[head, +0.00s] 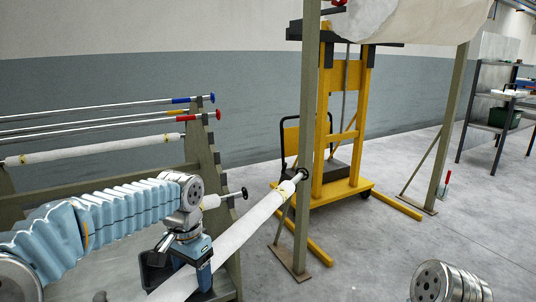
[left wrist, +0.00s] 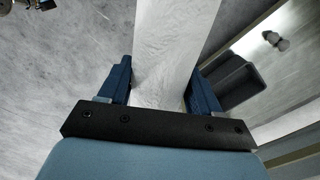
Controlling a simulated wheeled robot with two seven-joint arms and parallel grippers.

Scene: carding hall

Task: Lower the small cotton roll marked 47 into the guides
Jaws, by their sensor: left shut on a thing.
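A long white cotton roll (head: 245,222) runs slantwise from the bottom of the head view up to a green post (head: 309,95). A small yellow mark shows near its far end; I cannot read a number. My left gripper (head: 190,268) is shut around the roll. In the left wrist view its blue fingers (left wrist: 160,88) stand on both sides of the white roll (left wrist: 172,40). The roll's far end overlaps a dark round fitting (head: 303,174) on the post; I cannot tell whether they touch. The near end is out of view. My right gripper is not in view.
A green rack (head: 203,150) at left carries rods with blue, yellow and red ends, and another white roll (head: 90,150). A yellow lift trolley (head: 325,120) stands behind the post. A large roll (head: 420,20) hangs above. Grey shelves (head: 495,110) stand far right. The right floor is mostly clear.

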